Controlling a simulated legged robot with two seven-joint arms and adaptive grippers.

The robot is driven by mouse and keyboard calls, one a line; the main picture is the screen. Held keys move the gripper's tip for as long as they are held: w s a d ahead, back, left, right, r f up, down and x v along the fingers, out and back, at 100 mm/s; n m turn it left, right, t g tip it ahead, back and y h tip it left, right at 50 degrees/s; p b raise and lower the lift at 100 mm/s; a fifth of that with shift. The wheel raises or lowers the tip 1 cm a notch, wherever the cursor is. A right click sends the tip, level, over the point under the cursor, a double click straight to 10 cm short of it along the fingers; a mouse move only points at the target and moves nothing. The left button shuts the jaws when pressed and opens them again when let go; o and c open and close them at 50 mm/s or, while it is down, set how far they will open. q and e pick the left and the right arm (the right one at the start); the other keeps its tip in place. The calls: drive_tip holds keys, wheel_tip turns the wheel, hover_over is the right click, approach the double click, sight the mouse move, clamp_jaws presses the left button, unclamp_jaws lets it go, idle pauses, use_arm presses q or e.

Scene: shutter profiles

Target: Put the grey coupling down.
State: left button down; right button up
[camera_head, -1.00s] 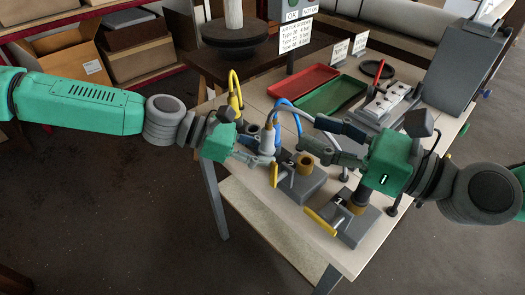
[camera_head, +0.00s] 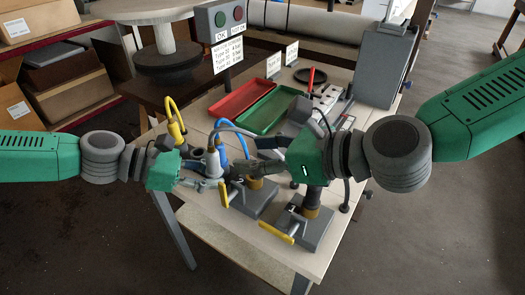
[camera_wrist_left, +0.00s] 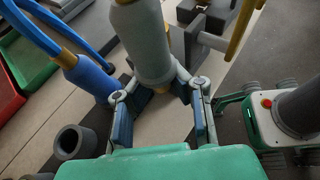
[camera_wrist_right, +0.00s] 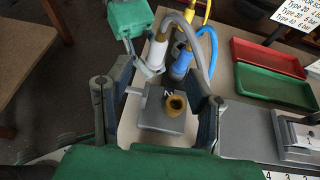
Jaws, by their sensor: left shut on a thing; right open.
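The grey coupling (camera_head: 212,162) is a pale cylinder with a grey hose at its top. My left gripper (camera_head: 200,184) is shut on it, left of the near fixture block (camera_head: 252,198). The coupling (camera_wrist_left: 143,42) fills the top middle of the left wrist view, between the fingers. It looks roughly upright; whether its lower end touches anything is hard to tell. It also shows in the right wrist view (camera_wrist_right: 158,52). My right gripper (camera_head: 256,156) is open and empty above the near block; its fingers stand wide apart in the right wrist view (camera_wrist_right: 158,98).
The blue coupling (camera_wrist_right: 181,64) stands close beside the grey one. A yellow hose (camera_head: 176,118) is further left. The near block carries a brass fitting (camera_wrist_right: 175,104). A second block (camera_head: 308,230) with a yellow handle stands to the right. Red (camera_head: 246,97) and green (camera_head: 270,108) trays lie behind.

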sight(216, 154)
drive_tip(key=x, duration=1)
drive_tip(key=shift+w+a+f, duration=0.1)
drive_tip(key=shift+a, duration=0.15)
clamp_jaws()
use_arm(q)
drive_tip(key=c, duration=1.5)
unclamp_jaws()
